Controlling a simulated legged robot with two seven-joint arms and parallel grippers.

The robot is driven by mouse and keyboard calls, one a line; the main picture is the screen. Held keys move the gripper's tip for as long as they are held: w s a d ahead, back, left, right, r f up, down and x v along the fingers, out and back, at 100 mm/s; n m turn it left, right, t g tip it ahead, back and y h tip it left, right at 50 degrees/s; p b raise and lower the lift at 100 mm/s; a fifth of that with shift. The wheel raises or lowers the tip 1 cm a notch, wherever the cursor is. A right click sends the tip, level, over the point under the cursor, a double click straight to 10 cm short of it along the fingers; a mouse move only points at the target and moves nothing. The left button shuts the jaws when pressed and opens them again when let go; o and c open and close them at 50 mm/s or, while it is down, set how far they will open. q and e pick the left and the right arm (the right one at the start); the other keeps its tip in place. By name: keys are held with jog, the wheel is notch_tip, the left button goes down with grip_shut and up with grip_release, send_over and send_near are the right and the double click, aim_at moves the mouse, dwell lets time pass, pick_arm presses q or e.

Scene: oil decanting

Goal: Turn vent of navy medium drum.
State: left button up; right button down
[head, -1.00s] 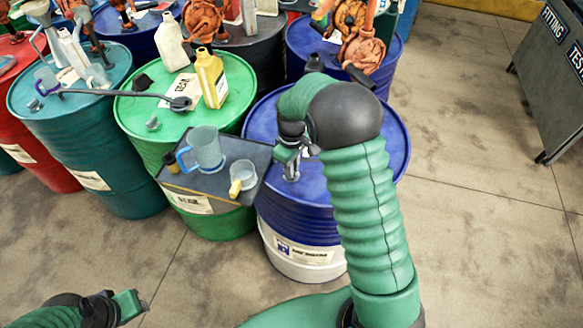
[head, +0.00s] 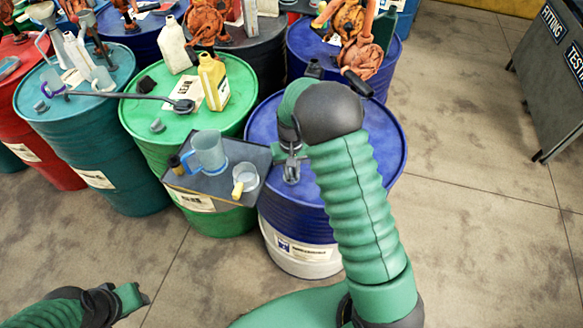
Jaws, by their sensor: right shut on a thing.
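The navy drum (head: 385,150) stands right of centre, with a blue top and a white lower band. A small grey fitting, which looks like its vent (head: 291,176), stands on the left part of its lid. My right gripper (head: 291,158) points down at this fitting and is shut on it. My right forearm and wrist hide much of the lid. My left gripper (head: 134,297) is low at the left, over bare floor and away from the drums. I cannot tell whether its fingers are apart.
A dark tray (head: 215,188) with a blue-handled jug (head: 208,152) and a small cup (head: 245,177) sits close left of my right gripper.

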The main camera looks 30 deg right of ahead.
aim_at(291, 172)
jog(key=m+p, duration=0.1)
jog(key=m, duration=0.1)
jog(key=m+p, duration=0.1)
jog(key=m, duration=0.1)
jog(key=shift+w+r+m, duration=0.1)
jog(key=shift+r+m, duration=0.1)
jog(key=shift+m, duration=0.1)
jog(key=m+p, duration=0.1)
jog(key=m, duration=0.3)
jog(key=shift+w+f+m+p, duration=0.1)
jog(key=shift+m+p, duration=0.25)
jog(key=shift+m, duration=0.05)
jog(key=c, duration=1.4)
grip_release()
jog(key=shift+f, duration=0.1)
notch_tip(291, 172, up, 17)
jog(key=b, duration=0.1)
jog(key=shift+f, duration=0.15)
